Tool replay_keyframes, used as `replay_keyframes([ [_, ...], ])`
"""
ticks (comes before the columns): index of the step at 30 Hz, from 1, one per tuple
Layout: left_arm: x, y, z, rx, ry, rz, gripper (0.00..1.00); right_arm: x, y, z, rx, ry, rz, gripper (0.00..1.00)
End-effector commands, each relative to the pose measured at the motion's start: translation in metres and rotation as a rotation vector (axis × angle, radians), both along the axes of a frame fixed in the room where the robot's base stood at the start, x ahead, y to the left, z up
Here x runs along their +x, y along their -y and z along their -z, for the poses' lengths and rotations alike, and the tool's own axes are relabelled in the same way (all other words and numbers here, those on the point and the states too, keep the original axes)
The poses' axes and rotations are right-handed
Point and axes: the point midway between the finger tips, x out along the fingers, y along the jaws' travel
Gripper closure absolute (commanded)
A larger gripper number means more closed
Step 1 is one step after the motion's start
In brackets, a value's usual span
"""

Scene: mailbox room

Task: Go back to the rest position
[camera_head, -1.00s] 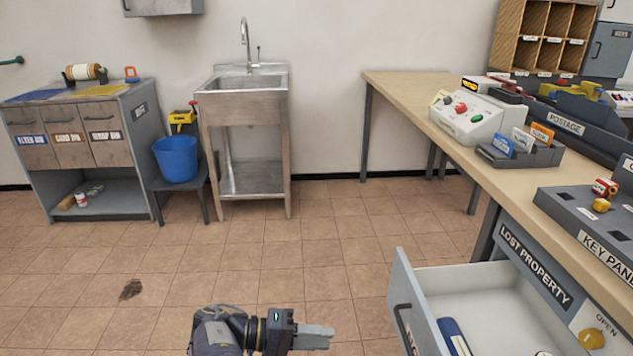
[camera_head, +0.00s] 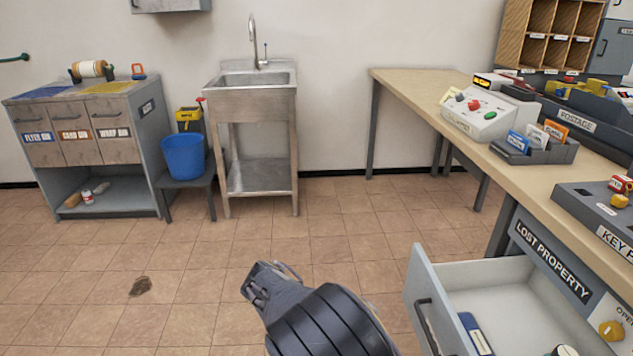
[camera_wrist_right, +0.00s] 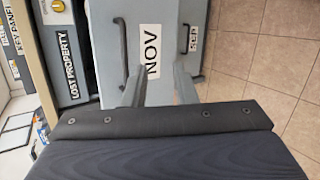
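My right gripper (camera_wrist_right: 160,90) shows in the right wrist view with its two grey fingers apart and nothing between them. Beyond the fingers is a grey drawer front with a NOV label (camera_wrist_right: 153,52) and a dark handle (camera_wrist_right: 122,50). In the head view, a dark arm link of mine (camera_head: 322,318) shows at the bottom middle, but no gripper fingers are visible there. My left gripper is in neither current view.
The LOST PROPERTY drawer (camera_head: 424,285) stands pulled out at the lower right, with a blue item (camera_head: 474,333) inside. The long table (camera_head: 420,88) runs along the right. A sink (camera_head: 252,100) and blue bucket (camera_head: 183,156) stand farther back.

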Motion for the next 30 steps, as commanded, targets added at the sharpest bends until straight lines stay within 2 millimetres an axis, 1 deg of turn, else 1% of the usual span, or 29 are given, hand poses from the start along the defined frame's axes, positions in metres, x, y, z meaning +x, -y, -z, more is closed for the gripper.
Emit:
replay_keyframes([
  [1, 0.0, 0.0, 0.0, 0.0, 0.0, 0.0, 0.64, -0.003, 0.011, -0.003, 0.059, -0.021, 0.024, 0.75],
  [5, 0.0, 0.0, 0.0, 0.0, 0.0, 0.0, 0.64, -0.013, 0.039, -0.007, 0.246, -0.074, 0.081, 0.75],
  [7, 0.0, 0.0, 0.0, 0.0, 0.0, 0.0, 0.64, -0.023, 0.057, -0.01, 0.378, -0.095, 0.113, 0.75],
  [9, 0.0, 0.0, 0.0, 0.0, 0.0, 0.0, 0.64, -0.036, 0.073, -0.015, 0.526, -0.102, 0.141, 0.75],
  [12, 0.0, 0.0, 0.0, 0.0, 0.0, 0.0, 0.64, -0.056, 0.091, -0.024, 0.729, -0.084, 0.166, 0.75],
  [15, 0.0, 0.0, 0.0, 0.0, 0.0, 0.0, 0.64, -0.078, 0.106, -0.035, 0.912, -0.028, 0.175, 0.75],
  [18, 0.0, 0.0, 0.0, 0.0, 0.0, 0.0, 0.64, -0.1, 0.117, -0.047, 1.071, 0.057, 0.172, 0.75],
  [22, 0.0, 0.0, 0.0, 0.0, 0.0, 0.0, 0.64, -0.13, 0.126, -0.061, 1.23, 0.207, 0.143, 0.75],
  [27, 0.0, 0.0, 0.0, 0.0, 0.0, 0.0, 0.64, -0.16, 0.131, -0.071, 1.332, 0.403, 0.094, 0.75],
  [30, 0.0, 0.0, 0.0, 0.0, 0.0, 0.0, 0.64, -0.172, 0.132, -0.073, 1.353, 0.496, 0.069, 0.75],
])
